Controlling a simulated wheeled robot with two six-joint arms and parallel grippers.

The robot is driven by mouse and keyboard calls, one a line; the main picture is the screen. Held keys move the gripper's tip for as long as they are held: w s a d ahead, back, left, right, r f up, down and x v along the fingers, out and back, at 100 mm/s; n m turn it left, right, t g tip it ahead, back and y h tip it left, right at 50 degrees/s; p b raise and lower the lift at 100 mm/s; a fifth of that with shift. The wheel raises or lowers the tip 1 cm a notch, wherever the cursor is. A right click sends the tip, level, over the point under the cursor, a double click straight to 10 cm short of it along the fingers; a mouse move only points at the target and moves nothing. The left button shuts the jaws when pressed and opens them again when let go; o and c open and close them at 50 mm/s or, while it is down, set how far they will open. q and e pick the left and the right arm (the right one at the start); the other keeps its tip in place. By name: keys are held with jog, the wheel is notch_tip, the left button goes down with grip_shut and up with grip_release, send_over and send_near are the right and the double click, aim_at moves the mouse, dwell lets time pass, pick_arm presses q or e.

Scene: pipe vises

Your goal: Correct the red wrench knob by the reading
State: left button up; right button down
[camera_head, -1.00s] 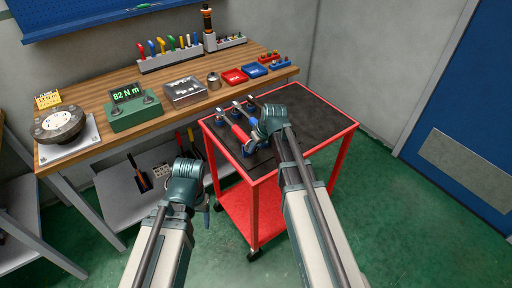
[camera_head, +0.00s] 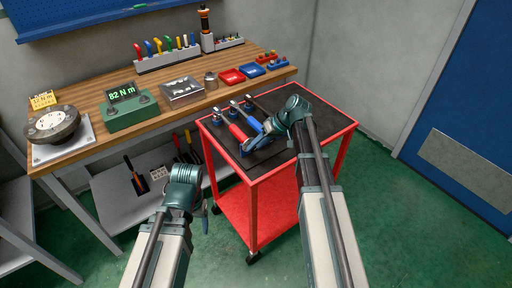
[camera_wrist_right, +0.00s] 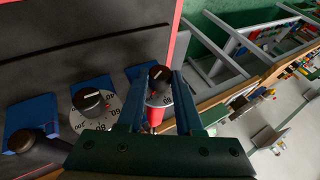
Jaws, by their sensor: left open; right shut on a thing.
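The red wrench (camera_head: 238,132) lies on the dark top of the red cart, in a row with other wrenches. My right gripper (camera_head: 256,146) is at its near end. In the right wrist view its fingers (camera_wrist_right: 160,88) straddle the black knob (camera_wrist_right: 160,74) of the red wrench, shut on it. A white dial with numbers shows below the knob, and the red handle (camera_wrist_right: 155,115) beyond. The green tester (camera_head: 132,112) on the bench shows 82 N m. My left gripper (camera_head: 203,195) is open and empty beside the cart; its fingers are mostly hidden.
Other black knobs (camera_wrist_right: 92,100) in blue holders sit close beside my right fingers. The wooden bench holds a round gauge (camera_head: 52,124), a metal box (camera_head: 182,92) and small red and blue trays (camera_head: 233,76). The cart's right side (camera_head: 325,118) is clear.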

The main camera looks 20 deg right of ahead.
dwell(0.4)
jog(key=c, duration=0.6)
grip_release()
jog(key=shift+o, duration=0.2)
jog(key=shift+d+r+p, duration=0.2)
jog(key=shift+r+p, duration=0.15)
jog(key=shift+p, duration=0.05)
jog(key=p+v, duration=1)
jog(key=v, duration=0.3)
jog(key=shift+s, duration=0.1)
